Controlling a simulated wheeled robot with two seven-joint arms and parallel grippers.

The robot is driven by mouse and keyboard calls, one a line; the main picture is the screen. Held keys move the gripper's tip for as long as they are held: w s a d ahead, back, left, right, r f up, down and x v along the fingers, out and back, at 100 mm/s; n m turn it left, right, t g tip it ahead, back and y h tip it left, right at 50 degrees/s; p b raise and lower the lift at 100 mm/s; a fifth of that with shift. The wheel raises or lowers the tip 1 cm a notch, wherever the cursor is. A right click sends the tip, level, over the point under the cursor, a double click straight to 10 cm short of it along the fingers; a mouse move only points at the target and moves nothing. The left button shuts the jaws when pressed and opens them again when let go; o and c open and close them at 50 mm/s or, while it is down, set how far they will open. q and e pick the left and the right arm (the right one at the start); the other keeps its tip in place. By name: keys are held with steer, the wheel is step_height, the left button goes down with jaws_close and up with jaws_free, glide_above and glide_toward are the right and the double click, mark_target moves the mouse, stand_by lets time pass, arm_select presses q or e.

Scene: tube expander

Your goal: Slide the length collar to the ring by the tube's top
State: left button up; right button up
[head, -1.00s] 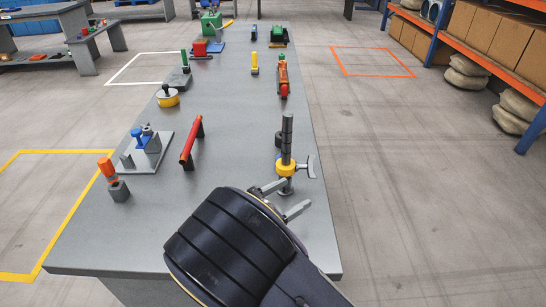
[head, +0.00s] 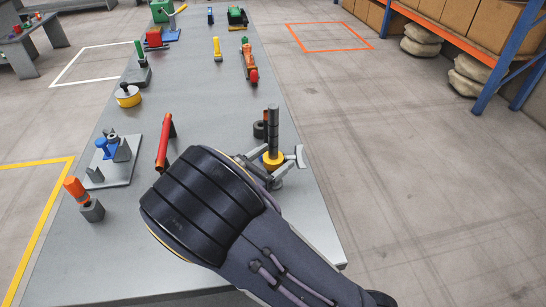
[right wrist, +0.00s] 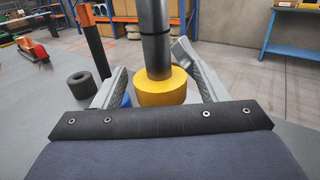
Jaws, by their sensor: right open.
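The dark tube (head: 273,128) stands upright on the bench, with faint bands along it. My right gripper (head: 271,168) is open at the collar's height, one finger on each side. In the right wrist view, the collar (right wrist: 160,88) lies between the spread fingers of my right gripper (right wrist: 155,82); contact cannot be told. The tube's upper end is cut off there. My left gripper is not in view.
A black ring-shaped piece (right wrist: 79,84) lies on the bench just beyond the tube. The bench's right edge is close to the tube.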

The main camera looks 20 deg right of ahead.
mark_target(272, 136)
steer(key=shift+w+d, duration=0.1)
steer(key=shift+d, duration=0.2)
steer(key=shift+a+r, duration=0.1)
steer(key=c, duration=1.3)
step_height(272, 136, up, 7)
steer(key=p, duration=0.7)
steer(key=shift+r+p, duration=0.15)
steer(key=shift+p, duration=0.15)
steer(key=o, duration=1.3)
steer(key=shift+w+f, duration=0.1)
steer(key=shift+f, duration=0.15)
